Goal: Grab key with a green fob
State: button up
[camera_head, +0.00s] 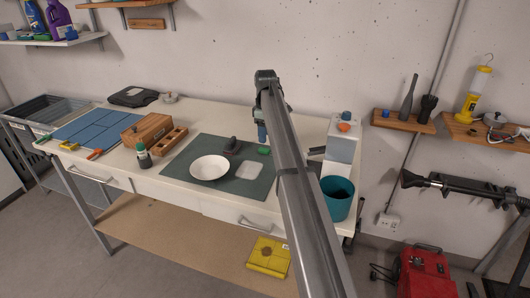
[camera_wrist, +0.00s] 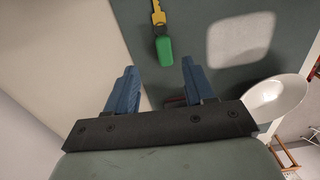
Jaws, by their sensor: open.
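The key with a green fob lies on the dark grey-green mat (camera_head: 180,168). In the wrist view its yellow key (camera_wrist: 158,14) points to the top edge and its green fob (camera_wrist: 164,50) is nearer to me. In the head view the green fob (camera_head: 264,151) shows beside the white square, partly next to my arm; the key itself is hard to make out. My gripper (camera_wrist: 158,64) is open and empty, its blue fingers spread to either side of the fob's near end in the picture. Its height above the mat is unclear. In the head view the gripper (camera_head: 262,132) is partly hidden by my arm.
A white bowl (camera_head: 210,167), a pale square (camera_head: 249,170) and a dark object (camera_head: 231,145) are on the mat. A white dispenser (camera_head: 341,146) and teal bin (camera_head: 337,199) stand right of my arm. A wooden box (camera_head: 148,128) and dark bottle (camera_head: 143,157) stand left.

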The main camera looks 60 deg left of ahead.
aim_at(264, 149)
jog(key=shift+s+d+f, duration=0.1)
jog(key=shift+s+f, duration=0.1)
jog(key=shift+f, duration=1.3)
jog(key=shift+s+f, duration=0.15)
jog(key=shift+f, duration=1.3)
jog(key=shift+c, duration=0.4)
grip_shut()
